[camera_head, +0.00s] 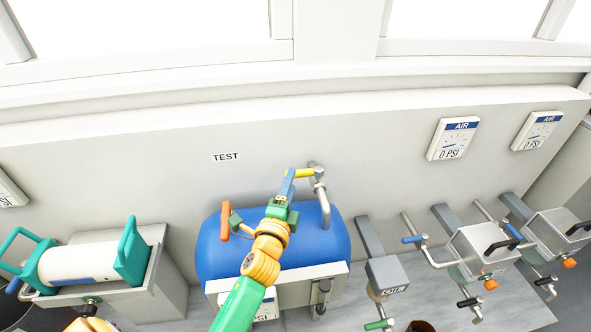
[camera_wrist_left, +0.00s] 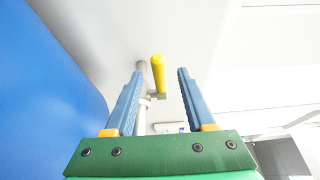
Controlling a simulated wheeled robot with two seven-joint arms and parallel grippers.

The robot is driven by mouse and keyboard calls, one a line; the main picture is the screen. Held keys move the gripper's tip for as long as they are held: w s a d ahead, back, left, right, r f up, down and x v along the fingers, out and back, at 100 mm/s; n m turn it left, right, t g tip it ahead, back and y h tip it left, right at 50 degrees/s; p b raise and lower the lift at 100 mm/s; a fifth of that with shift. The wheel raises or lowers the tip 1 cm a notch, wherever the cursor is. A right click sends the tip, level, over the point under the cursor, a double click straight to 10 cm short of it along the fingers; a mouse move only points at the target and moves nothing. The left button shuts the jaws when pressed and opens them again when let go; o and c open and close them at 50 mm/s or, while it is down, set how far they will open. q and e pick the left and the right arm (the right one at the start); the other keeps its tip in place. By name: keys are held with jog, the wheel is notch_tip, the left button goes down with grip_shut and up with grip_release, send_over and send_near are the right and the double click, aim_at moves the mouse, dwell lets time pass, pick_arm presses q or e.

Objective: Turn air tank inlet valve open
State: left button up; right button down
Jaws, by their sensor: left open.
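The yellow valve handle (camera_head: 304,173) sits on a grey metal pipe (camera_head: 322,200) at the top right of the blue air tank (camera_head: 332,238), below the wall. My left gripper (camera_head: 290,175) reaches over the tank, its blue fingers at the handle's left end. In the left wrist view the gripper (camera_wrist_left: 160,73) is open, and the yellow handle (camera_wrist_left: 158,74) shows between its two fingers, nearer the left one. I cannot tell whether either finger touches it. The blue tank (camera_wrist_left: 50,90) fills the left side there. My right gripper is not in view.
An orange handle (camera_head: 225,221) stands left of my wrist at the tank. A teal and white cylinder unit (camera_head: 85,264) is at the left. Grey valve boxes (camera_head: 486,251) with levers stand at the right. AIR gauges (camera_head: 453,140) on the wall read 0 PSI.

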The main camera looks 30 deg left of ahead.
aim_at(305, 173)
pick_arm(q)
jog(key=x, duration=0.4)
jog(key=shift+w+f, duration=0.1)
jog(key=shift+c, duration=0.2)
grip_shut()
dwell(1.1)
